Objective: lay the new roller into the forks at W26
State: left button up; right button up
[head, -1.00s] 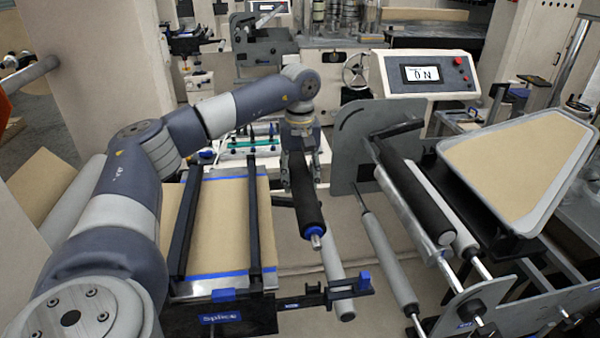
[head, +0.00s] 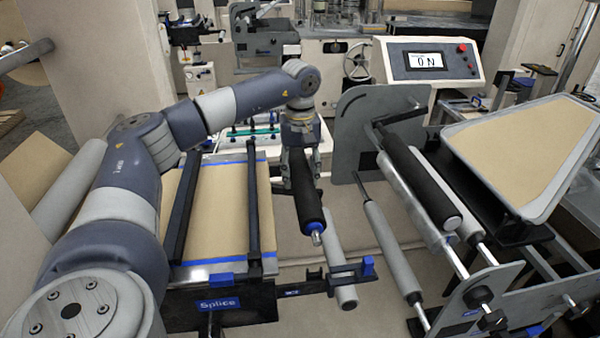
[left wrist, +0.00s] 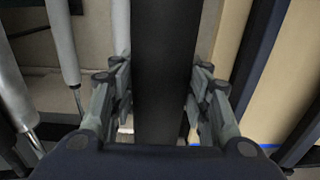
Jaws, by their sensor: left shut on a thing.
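The new roller (head: 309,202) is a black cylinder with a blue collar and a metal journal at its near end. My left gripper (head: 301,170) is shut around it from above and holds it in the air, just right of the splice table (head: 223,297). In the left wrist view the black roller (left wrist: 165,70) runs lengthwise between the two fingers of the gripper (left wrist: 158,100). A dark bracket with blue-tipped uprights (head: 368,266) sits at the table's near right corner, in front of the roller. I cannot read a W26 mark. My right gripper is not in view.
A grey roller (head: 338,262) lies below the held one. Another slim grey roller (head: 392,247) and a mounted black roller (head: 420,185) stand to the right, by a grey side plate (head: 375,130). A control panel (head: 432,62) reads ON. Bare floor shows between the rollers.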

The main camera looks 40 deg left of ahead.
pick_arm(q)
jog(key=shift+f, duration=0.25)
jog(key=shift+f+b, duration=0.8)
jog(key=shift+f, duration=0.3)
notch_tip(320, 180, down, 4)
jog(key=shift+b, duration=1.15)
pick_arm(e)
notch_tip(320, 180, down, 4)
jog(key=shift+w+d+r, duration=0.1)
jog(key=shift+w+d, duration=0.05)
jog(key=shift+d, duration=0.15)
pick_arm(q)
jog(key=shift+f, duration=0.35)
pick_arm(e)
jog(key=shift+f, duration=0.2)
